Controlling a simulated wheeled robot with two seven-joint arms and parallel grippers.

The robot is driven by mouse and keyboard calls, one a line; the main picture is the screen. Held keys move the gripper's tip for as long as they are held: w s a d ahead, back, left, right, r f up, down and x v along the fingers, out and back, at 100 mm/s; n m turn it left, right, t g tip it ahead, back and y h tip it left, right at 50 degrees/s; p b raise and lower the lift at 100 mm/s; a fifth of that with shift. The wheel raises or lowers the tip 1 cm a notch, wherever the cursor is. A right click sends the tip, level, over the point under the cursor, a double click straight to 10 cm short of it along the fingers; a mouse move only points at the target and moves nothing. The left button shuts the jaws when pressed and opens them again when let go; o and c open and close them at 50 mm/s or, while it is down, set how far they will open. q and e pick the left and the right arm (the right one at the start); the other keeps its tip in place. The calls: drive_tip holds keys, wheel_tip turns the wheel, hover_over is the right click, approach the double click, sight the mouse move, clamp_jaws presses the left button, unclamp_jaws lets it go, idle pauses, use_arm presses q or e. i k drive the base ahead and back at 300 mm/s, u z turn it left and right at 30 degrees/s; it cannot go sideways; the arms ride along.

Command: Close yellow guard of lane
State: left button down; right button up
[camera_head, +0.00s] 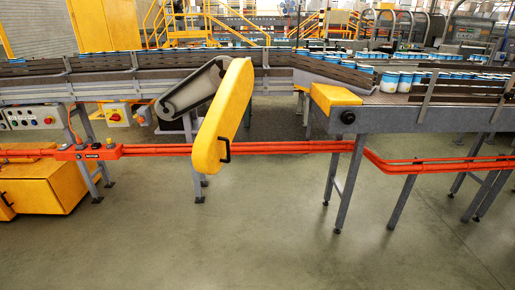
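The yellow guard (223,116) is a long rounded cover at the middle of the head view. It hangs tilted, its upper end near the conveyor's side and its lower end out over the floor. A small black handle (226,150) sits on its lower right edge. To its left, the grey drive housing (192,88) that shows a dark belt-like edge is uncovered, slanting up to the right. The guard stands apart from most of this housing and meets it near the top. Neither of my grippers shows in the view.
The conveyor lane (130,72) runs across behind, with white and blue containers (400,80) at right. An orange-red rail (270,147) crosses in front at low height. A control box (36,117) and a yellow cabinet (40,188) stand at left. The floor (240,245) in front is clear.

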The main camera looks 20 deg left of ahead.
sight(211, 143)
drive_tip(key=z, duration=0.05)
drive_tip(key=i, duration=0.9)
drive_tip(key=u, duration=0.15)
